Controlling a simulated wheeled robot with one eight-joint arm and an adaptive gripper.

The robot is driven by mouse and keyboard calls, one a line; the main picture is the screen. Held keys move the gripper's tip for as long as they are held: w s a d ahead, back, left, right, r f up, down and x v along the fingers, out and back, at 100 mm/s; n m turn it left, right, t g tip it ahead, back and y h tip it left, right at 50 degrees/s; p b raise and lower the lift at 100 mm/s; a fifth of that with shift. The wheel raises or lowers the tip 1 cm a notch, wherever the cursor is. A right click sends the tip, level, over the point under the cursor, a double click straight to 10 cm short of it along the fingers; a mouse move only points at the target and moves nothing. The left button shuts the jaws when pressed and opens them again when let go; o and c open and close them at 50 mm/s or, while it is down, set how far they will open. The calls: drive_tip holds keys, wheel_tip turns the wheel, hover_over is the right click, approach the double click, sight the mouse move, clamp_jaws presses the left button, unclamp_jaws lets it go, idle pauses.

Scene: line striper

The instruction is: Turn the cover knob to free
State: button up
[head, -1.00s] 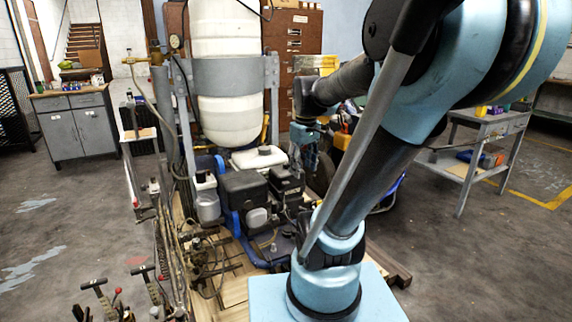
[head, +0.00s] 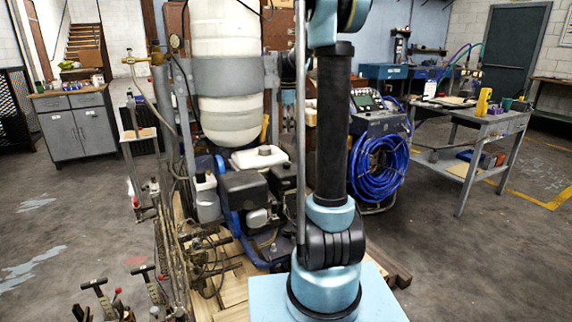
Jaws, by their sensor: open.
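The line striper stands in front of me, with a white tank (head: 228,80) in a grey band above a small dark engine (head: 243,190). I cannot make out the cover knob; it is too small to tell or hidden. My upright arm covers part of the striper's right side. My gripper cannot be made out in the head view. A dark and pale-blue sliver of my arm shows just left of the upright link, and its end is hidden behind it.
A machine with a coiled blue hose (head: 378,168) stands behind my arm on the right. A grey workbench (head: 470,165) is further right, and a grey cabinet (head: 78,130) at the back left. Levers (head: 95,290) stick up at front left. The right floor is clear.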

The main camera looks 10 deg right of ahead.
drive_tip(key=w, duration=0.3)
drive_tip(key=n, duration=0.1)
approach(287, 166)
drive_tip(key=f, duration=0.2)
drive_tip(key=w+f, duration=0.1)
drive_tip(key=f, duration=0.2)
drive_tip(key=w+f, duration=0.1)
drive_tip(key=f, duration=0.2)
drive_tip(key=shift+d+f, duration=0.1)
drive_tip(key=shift+f, duration=0.05)
drive_tip(key=c, duration=1.1)
